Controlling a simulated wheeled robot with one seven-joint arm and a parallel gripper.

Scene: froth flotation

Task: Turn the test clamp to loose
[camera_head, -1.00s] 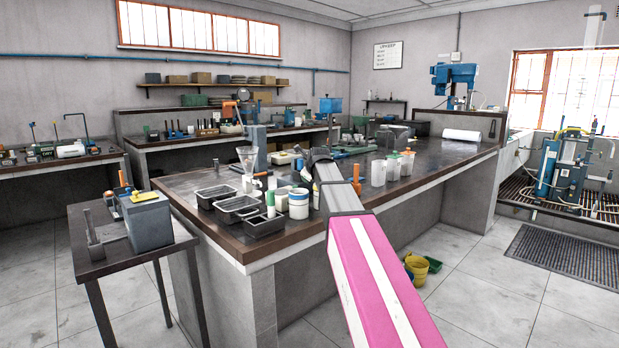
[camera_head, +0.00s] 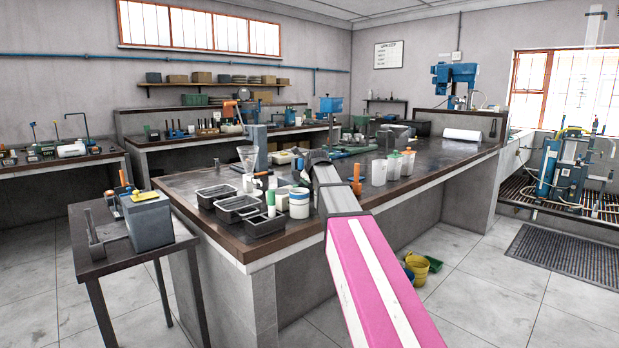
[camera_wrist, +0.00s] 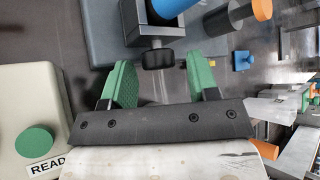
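In the wrist view a black knob (camera_wrist: 158,59), which I take to be the test clamp's, sits on a grey metal block (camera_wrist: 150,32) with a blue cylinder (camera_wrist: 172,7) above it. My gripper (camera_wrist: 159,76) has two green pads, spread wide apart. The knob lies between the pads near their tips, with a gap on each side, so it does not look gripped. In the head view my arm reaches over the middle bench and hides the gripper and the knob. Whether the clamp is tight or loose cannot be told.
Beside the gripper in the wrist view is a cream box (camera_wrist: 30,105) with a green button (camera_wrist: 35,142) and a "READ" label. A dark cylinder with an orange end (camera_wrist: 232,18) is at upper right. Trays (camera_head: 238,208) and white tubs (camera_head: 299,203) stand on the bench (camera_head: 410,190).

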